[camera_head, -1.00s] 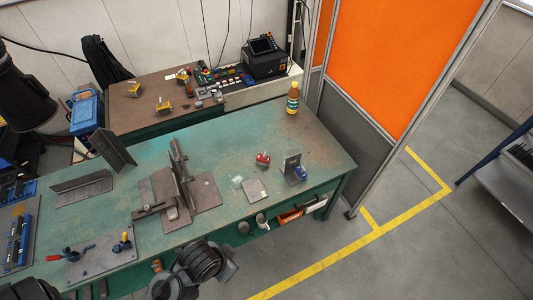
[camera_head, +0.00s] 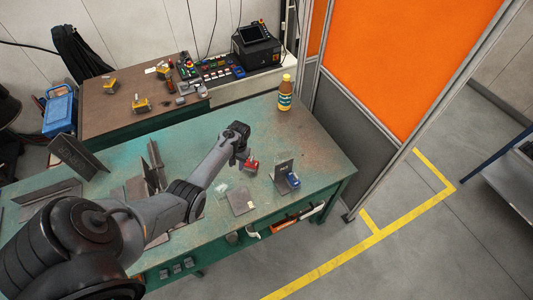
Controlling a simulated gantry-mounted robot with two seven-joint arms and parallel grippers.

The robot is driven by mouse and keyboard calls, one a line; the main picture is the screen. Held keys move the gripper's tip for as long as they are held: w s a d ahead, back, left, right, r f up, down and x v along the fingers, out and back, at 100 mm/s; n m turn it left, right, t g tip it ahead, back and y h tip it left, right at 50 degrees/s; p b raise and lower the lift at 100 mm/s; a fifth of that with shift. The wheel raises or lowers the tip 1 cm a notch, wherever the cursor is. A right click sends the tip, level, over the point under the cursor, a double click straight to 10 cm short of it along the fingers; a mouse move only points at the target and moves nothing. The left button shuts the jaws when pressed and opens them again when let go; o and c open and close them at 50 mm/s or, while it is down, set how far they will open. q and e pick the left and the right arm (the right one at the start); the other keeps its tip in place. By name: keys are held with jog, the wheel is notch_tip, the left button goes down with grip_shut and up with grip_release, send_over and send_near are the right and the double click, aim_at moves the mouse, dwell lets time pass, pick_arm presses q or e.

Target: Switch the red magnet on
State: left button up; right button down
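The red magnet (camera_head: 252,166) is a small red block on the green worktable, right of the middle of the head view. My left gripper (camera_head: 244,160) is at the red magnet, reaching over it from the upper left. It partly covers the magnet. The fingers are small and dark here, so I cannot tell whether they are open or shut, or whether they touch the magnet. The magnet's switch cannot be made out. My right gripper is not in view.
A blue magnet (camera_head: 293,181) stands by an upright steel plate (camera_head: 283,167) just right. A flat plate (camera_head: 240,201) lies in front. My arm covers much of the worktable (camera_head: 320,150). An orange screen (camera_head: 390,55) borders the right.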

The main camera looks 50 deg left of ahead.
pick_arm(q)
notch_tip(320, 180, up, 6)
jog(key=t+b, duration=0.1)
jog(key=t, duration=0.1)
send_over(252, 158)
notch_tip(252, 158, down, 10)
jog(key=b, duration=1.2)
jog(key=shift+f, duration=0.1)
grip_shut()
